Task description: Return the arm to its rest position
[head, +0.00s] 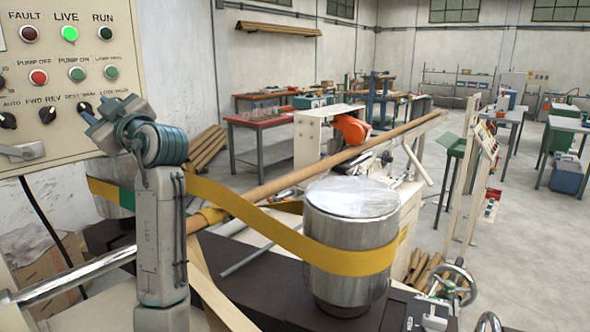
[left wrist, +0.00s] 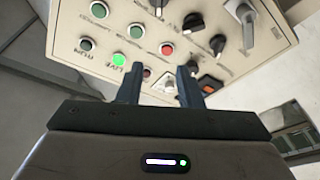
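My left arm rises in front of the control panel (head: 60,128) at the left of the head view. My left gripper (head: 92,117) is up close to the panel's lower right knob (head: 85,108); I cannot tell whether it touches. In the left wrist view the two dark fingers of my left gripper (left wrist: 159,80) stand apart, with the panel (left wrist: 195,55) behind them and no object clearly held. The green LIVE lamp (head: 69,33) is lit. My right gripper is in neither view.
A metal drum (head: 350,225) with a yellow belt (head: 265,230) around it stands right of my left arm. A long brown tube (head: 330,160) slants up to the right behind it. Handwheels (head: 458,282) are at the lower right. Open floor (head: 545,230) lies at the far right.

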